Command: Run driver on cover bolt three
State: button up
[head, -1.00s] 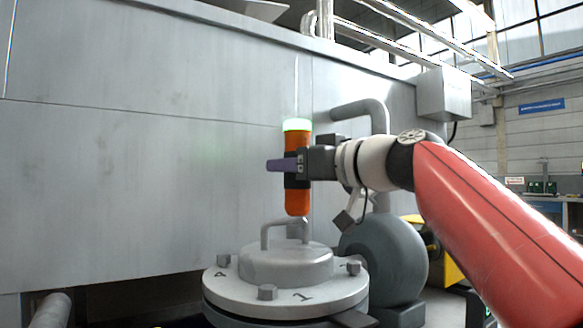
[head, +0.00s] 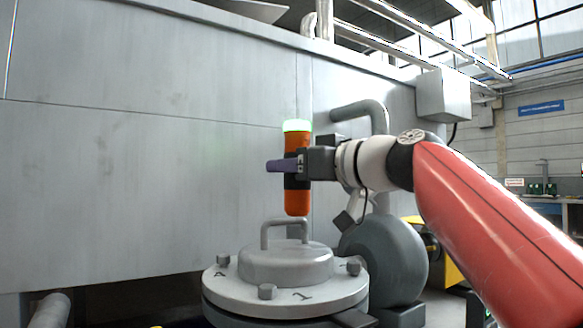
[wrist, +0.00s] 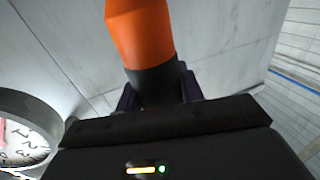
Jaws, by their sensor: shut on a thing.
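An orange driver (head: 297,145) with a green-lit top stands upright in the air above the cover. My gripper (head: 289,166) is shut on its dark middle band; in the wrist view the driver (wrist: 140,35) rises between the purple fingers. The round grey cover (head: 233,288) has a raised dome with a bar handle (head: 264,234). The numerals 1 and 4 can be read.
A large grey metal wall (head: 130,190) stands behind the cover. A rounded grey tank (head: 395,262) with a bent pipe (head: 357,108) stands to the right, close behind my arm. A round white dial (wrist: 25,145) shows at the wrist view's left. Air left of the driver is free.

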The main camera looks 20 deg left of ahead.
jog(key=shift+f+b, duration=1)
jog(key=shift+b, duration=0.1)
dwell(1.5)
jog(key=shift+r, duration=0.25)
jog(key=shift+r+p, duration=1.6)
jog(key=shift+r, duration=0.25)
